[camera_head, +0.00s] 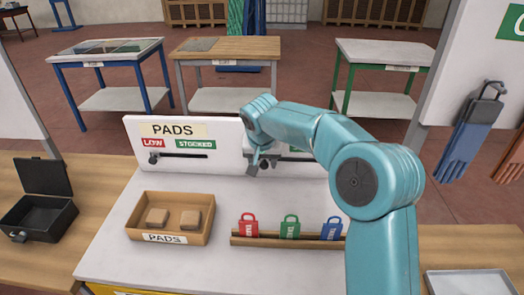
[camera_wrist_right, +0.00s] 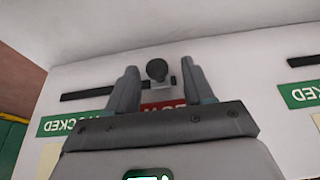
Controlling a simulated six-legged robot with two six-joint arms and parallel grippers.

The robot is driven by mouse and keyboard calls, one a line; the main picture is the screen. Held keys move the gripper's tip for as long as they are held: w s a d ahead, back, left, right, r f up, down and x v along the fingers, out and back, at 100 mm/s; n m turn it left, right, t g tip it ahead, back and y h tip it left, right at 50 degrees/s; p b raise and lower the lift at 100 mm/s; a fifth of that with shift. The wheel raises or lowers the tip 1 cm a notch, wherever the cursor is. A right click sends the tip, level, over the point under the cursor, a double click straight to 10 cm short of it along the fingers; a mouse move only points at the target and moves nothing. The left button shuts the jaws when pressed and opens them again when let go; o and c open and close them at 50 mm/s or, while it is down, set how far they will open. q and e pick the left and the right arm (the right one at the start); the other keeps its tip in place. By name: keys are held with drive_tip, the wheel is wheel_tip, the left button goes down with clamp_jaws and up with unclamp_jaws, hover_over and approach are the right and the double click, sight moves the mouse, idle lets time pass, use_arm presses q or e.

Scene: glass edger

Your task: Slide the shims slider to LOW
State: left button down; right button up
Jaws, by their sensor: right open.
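A white upright board (camera_head: 135,135) carries sliders on its face. The slider under the gripper has a dark round knob (camera_wrist_right: 157,69) on a black slot (camera_wrist_right: 95,92). In the wrist view a red label (camera_wrist_right: 163,106), partly hidden, lies by the knob, and a green STOCKED label (camera_wrist_right: 70,124) lies by the slot's other end. The knob is near the red-label end. My right gripper (camera_head: 262,165) is open at the board, its fingers on either side of the knob with gaps visible. This slider's name is hidden behind my arm. My left gripper is not in view.
The PADS slider knob (camera_head: 153,158) sits by its LOW label, left on the same board. A wooden PADS box (camera_head: 138,226) and a rack (camera_head: 290,242) of coloured lock-shaped tags stand in front. An open black case (camera_head: 42,218) lies left.

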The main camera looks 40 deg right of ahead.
drive_tip(key=v, duration=1.6)
drive_tip(key=shift+a, duration=0.25)
drive_tip(key=shift+s, duration=0.1)
